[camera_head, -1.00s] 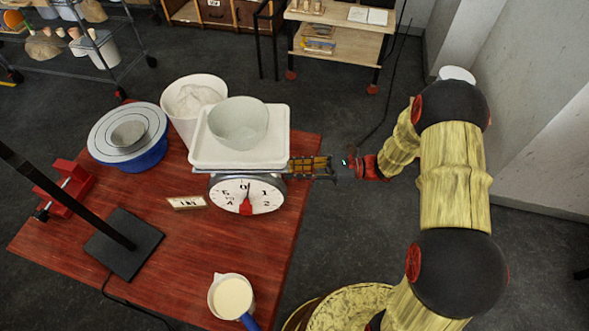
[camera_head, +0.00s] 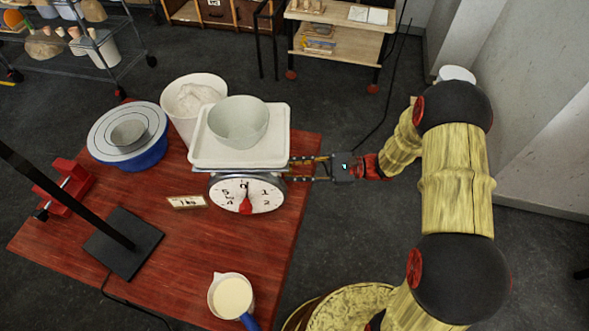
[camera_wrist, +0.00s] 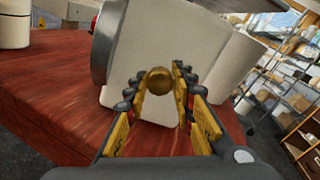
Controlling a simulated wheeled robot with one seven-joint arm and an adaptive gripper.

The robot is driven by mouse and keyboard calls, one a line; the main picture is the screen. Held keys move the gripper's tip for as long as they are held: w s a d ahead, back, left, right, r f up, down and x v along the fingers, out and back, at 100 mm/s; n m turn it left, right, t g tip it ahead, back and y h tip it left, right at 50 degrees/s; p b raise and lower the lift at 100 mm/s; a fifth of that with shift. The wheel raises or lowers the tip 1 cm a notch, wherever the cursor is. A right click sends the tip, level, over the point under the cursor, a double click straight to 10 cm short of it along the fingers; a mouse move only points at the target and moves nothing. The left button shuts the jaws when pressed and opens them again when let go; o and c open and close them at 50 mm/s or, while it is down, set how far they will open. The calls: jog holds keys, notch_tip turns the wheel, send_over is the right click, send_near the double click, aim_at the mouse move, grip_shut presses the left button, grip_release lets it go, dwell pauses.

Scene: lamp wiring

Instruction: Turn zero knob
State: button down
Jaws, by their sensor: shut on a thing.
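The zero knob (camera_wrist: 159,80) is a round brass-coloured knob on the side of the scale's pale housing. In the wrist view it sits between my fingertips. My gripper (camera_wrist: 160,88) is shut on it, with a finger on each side. In the head view my gripper (camera_head: 303,169) reaches the scale's right side, and the knob is hidden there. A white tray (camera_head: 278,150) with a pale green bowl (camera_head: 238,122) rests on the scale.
A white bin (camera_head: 180,100) stands behind the scale, with a blue bowl (camera_head: 150,158) to the left. A small card (camera_head: 186,202) lies left of the dial. A jug (camera_head: 231,295) of pale contents stands at the front. A black stand (camera_head: 124,243) is at left.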

jog(key=n+b, duration=0.1)
jog(key=n, duration=0.3)
jog(key=shift+f+n, duration=0.1)
jog(key=shift+n, duration=0.2)
jog(key=n+b, duration=0.2)
jog(key=n, duration=0.2)
jog(key=shift+s, duration=0.1)
jog(key=shift+b, duration=0.35)
jog(key=c, duration=1.6)
grip_release()
jog(key=shift+o, duration=0.6)
jog(key=s+d, duration=0.1)
jog(key=d, duration=1.1)
jog(key=shift+r, duration=0.2)
